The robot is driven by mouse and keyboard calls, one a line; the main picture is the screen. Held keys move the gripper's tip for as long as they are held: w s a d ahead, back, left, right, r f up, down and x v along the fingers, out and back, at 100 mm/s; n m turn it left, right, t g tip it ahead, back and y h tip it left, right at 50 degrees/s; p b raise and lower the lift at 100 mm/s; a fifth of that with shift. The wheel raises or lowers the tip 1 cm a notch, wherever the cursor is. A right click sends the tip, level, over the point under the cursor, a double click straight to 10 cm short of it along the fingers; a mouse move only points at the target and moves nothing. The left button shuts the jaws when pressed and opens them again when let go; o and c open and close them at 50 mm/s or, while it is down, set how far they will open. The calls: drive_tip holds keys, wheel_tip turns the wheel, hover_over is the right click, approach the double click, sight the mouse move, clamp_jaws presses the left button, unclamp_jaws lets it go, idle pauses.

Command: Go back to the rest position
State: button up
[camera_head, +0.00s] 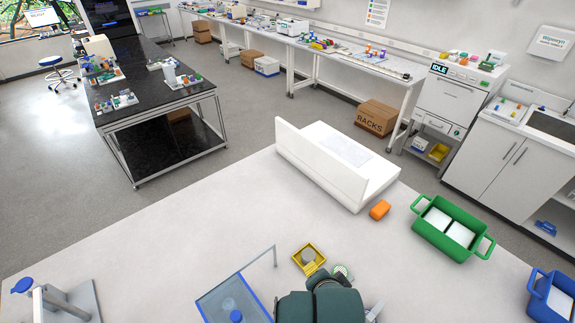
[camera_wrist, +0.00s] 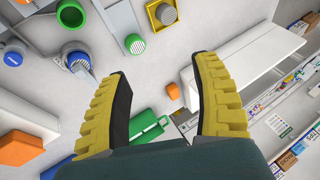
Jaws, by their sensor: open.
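My gripper shows in the wrist view (camera_wrist: 162,70) with its two yellow, dark-padded fingers spread wide apart. Nothing is held between them. In the head view, the dark green wrist part of my arm (camera_head: 320,303) is at the bottom centre, over the pale table (camera_head: 170,245); the fingers are mostly hidden there. A yellow square holder (camera_head: 310,258) with a grey round piece lies just beyond it, as does a green-rimmed round piece (camera_head: 343,271). In the wrist view, the yellow holder (camera_wrist: 152,22) and green-rimmed piece (camera_wrist: 135,44) lie beyond the fingertips.
A white L-shaped stand (camera_head: 335,165) is at the table's far edge, with an orange block (camera_head: 380,210) beside it. A green crate (camera_head: 420,225) and blue crate (camera_head: 538,308) stand right. A blue-edged clear box (camera_head: 212,307) is close left. The table's left middle is clear.

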drive_tip(key=w+a+r+n+t, duration=0.15)
drive_tip(key=r+t, duration=0.25)
drive_tip(key=r, duration=0.7)
drive_tip(key=w+r+n+t, duration=0.2)
drive_tip(key=r+t, duration=0.2)
drive_tip(key=r, duration=0.8)
drive_tip(key=s+r+n+t, duration=0.3)
drive_tip(key=s+r+t, duration=0.1)
drive_tip(key=r, duration=0.5)
drive_tip(key=s+r+n+t, duration=0.4)
drive_tip(key=s+r, duration=0.1)
drive_tip(key=r, duration=0.5)
drive_tip(key=shift+s+a, duration=0.15)
drive_tip(key=shift+s, duration=0.15)
